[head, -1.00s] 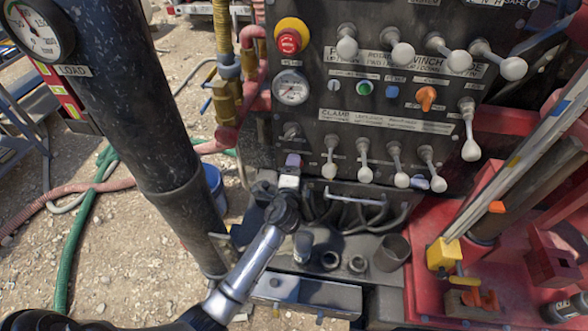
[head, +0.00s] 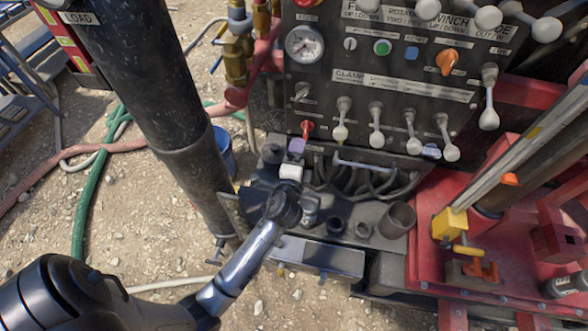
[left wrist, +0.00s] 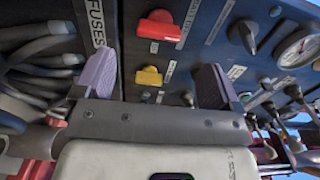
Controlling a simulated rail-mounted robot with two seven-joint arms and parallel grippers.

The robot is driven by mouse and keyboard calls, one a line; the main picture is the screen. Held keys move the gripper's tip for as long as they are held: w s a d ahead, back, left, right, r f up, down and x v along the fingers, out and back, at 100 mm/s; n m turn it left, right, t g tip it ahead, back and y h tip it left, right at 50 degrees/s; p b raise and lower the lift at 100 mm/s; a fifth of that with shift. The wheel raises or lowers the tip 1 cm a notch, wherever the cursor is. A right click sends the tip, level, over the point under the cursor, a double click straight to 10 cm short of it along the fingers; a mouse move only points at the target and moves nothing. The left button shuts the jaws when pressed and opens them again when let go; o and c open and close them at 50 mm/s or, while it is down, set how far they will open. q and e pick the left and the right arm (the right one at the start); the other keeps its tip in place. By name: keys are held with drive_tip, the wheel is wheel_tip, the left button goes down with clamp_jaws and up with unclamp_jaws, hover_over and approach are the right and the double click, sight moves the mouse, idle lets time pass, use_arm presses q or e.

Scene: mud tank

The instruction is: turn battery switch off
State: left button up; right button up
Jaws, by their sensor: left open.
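The red switch handle (head: 307,128) is low on the left of the dark control panel. In the left wrist view the red handle (left wrist: 158,25) sits just beyond the fingertips, beside a label too blurred to read, so I cannot confirm it is the battery switch. A yellow handle (left wrist: 149,76) lies nearer, in the gap between the fingers. My left gripper (head: 297,147) is just below the red handle; in its wrist view the two purple-padded fingers (left wrist: 155,62) are spread, with nothing held. My right gripper is not in view.
Clamp levers (head: 376,125) and a gauge (head: 305,42) are on the panel. Dark hoses (head: 365,180) run below it, right of my gripper; in the wrist view grey cables (left wrist: 40,60) lie left of the fingers. A thick black column (head: 165,110) stands to the left.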

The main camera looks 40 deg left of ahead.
use_arm(q)
drive_tip(key=shift+v, duration=2.5)
drive_tip(key=shift+a, duration=0.1)
drive_tip(key=s+d+f+n+g+h, duration=0.3)
drive_tip(key=s+f+g, duration=0.1)
drive_tip(key=s, duration=0.5)
drive_tip(key=s+d+f+n+g+h, duration=0.3)
drive_tip(key=s+f+n+g, duration=0.1)
drive_tip(key=s, duration=0.4)
drive_tip(key=s+d+f+n+g+h, duration=0.2)
drive_tip(key=s+f+n+g+h, duration=0.15)
drive_tip(key=s, duration=0.55)
wheel_tip(320, 180, up, 19)
drive_tip(key=p, duration=1.9)
drive_tip(key=shift+w+d+m+p, duration=0.25)
drive_tip(key=shift+w+m+p, duration=0.1)
drive_tip(key=shift+p, duration=0.05)
